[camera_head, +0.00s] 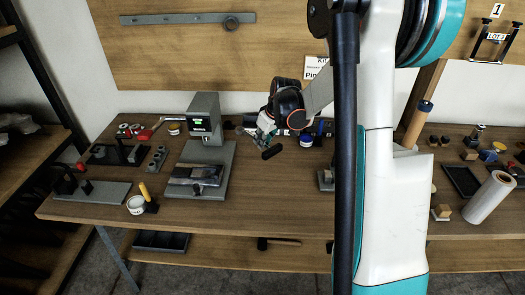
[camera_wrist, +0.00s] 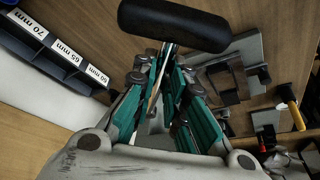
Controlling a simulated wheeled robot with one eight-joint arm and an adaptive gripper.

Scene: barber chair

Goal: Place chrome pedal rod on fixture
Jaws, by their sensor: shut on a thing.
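The chrome pedal rod (camera_wrist: 165,62) has a thick black cylindrical pad at its end, seen in the wrist view. My gripper (camera_wrist: 160,75) is shut on the rod, with the pad sticking out past the teal fingers. In the head view my gripper (camera_head: 264,136) is above the table, with the black pad of the chrome pedal rod (camera_head: 271,152) hanging at its lower right. A grey plate with black posts (camera_head: 90,192) lies farther left. Which one is the fixture I cannot tell.
A black rack with size labels (camera_wrist: 60,50) is close to my gripper on the left of the wrist view. A white round tub (camera_head: 137,205) with a yellow-handled tool is at the table's front edge. My arm hides the table's middle right.

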